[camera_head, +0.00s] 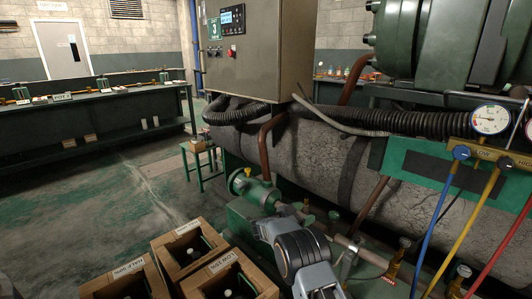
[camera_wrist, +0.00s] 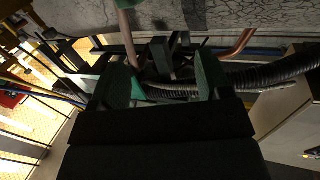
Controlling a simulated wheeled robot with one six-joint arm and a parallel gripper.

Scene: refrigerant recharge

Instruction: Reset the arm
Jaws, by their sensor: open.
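My gripper (camera_wrist: 166,78) shows in the wrist view with its two green-padded fingers spread apart. No object is clearly held between them; a pipe, a dark hose and dark metal parts show beyond and between the fingers. In the head view my grey arm reaches in from the bottom, and I cannot make out the fingertips clearly. It is close to a green valve body (camera_head: 258,190) and the pipework below the large grey insulated tank (camera_head: 320,160).
Open wooden crates (camera_head: 185,250) stand at the lower left. A gauge manifold (camera_head: 490,150) with blue, yellow and red hoses hangs at the right. A control cabinet (camera_head: 255,50) stands behind. A long workbench (camera_head: 90,120) is at the back left; the floor before it is mostly clear.

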